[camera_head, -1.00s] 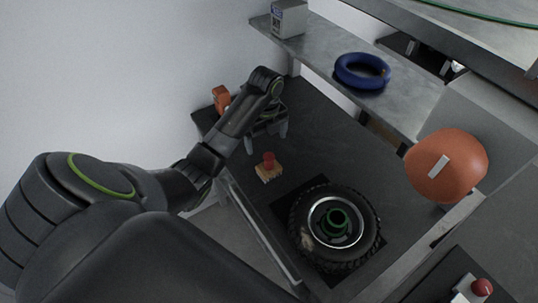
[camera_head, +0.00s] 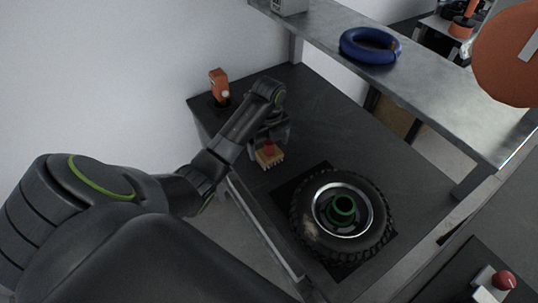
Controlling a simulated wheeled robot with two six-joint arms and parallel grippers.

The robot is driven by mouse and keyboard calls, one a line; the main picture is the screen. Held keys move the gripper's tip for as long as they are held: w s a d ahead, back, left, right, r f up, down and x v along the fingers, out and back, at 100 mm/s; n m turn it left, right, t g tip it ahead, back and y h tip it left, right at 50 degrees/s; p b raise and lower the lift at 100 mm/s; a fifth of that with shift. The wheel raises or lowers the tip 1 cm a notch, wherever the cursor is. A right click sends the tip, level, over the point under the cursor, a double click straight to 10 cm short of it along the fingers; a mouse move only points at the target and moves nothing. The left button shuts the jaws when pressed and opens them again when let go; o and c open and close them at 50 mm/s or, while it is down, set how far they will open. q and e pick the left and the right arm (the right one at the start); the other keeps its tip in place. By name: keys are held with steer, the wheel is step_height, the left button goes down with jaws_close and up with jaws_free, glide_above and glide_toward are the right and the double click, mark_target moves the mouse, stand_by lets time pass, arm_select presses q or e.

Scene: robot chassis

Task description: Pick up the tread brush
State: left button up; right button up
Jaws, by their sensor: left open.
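The tread brush (camera_head: 270,157) has a pale wooden block with bristles and a red knob on top. It is on the dark bench (camera_head: 330,118), to the upper left of the wheel. My left gripper (camera_head: 266,146) reaches in from the left and is open, pointing down at the brush. Its fingers are partly hidden by my wrist, and the brush's knob lies close to or between them. I cannot tell whether they touch it. My right gripper is not in view.
A wheel with a knobbly black tyre (camera_head: 305,228) lies flat on a dark mat. An orange tool (camera_head: 217,84) stands at the bench's back left. A grey shelf (camera_head: 440,95) holds a blue ring (camera_head: 369,45). A red-knobbed item (camera_head: 502,281) is at lower right.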

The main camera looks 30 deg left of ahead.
arm_select(q)
steer(key=shift+f, duration=1.15)
steer(key=c, duration=1.2)
steer(key=shift+o, duration=0.2)
steer(key=shift+r, duration=0.15)
steer(key=shift+w+r, duration=0.1)
steer(key=shift+r, duration=0.2)
step_height(320, 180, up, 5)
steer(key=shift+r+p, duration=0.15)
steer(key=shift+p, duration=0.15)
step_height(320, 180, up, 2)
steer(key=shift+r+p, duration=0.1)
steer(key=shift+p, duration=1.1)
steer(key=shift+r+p, duration=0.85)
steer(key=shift+p, duration=0.05)
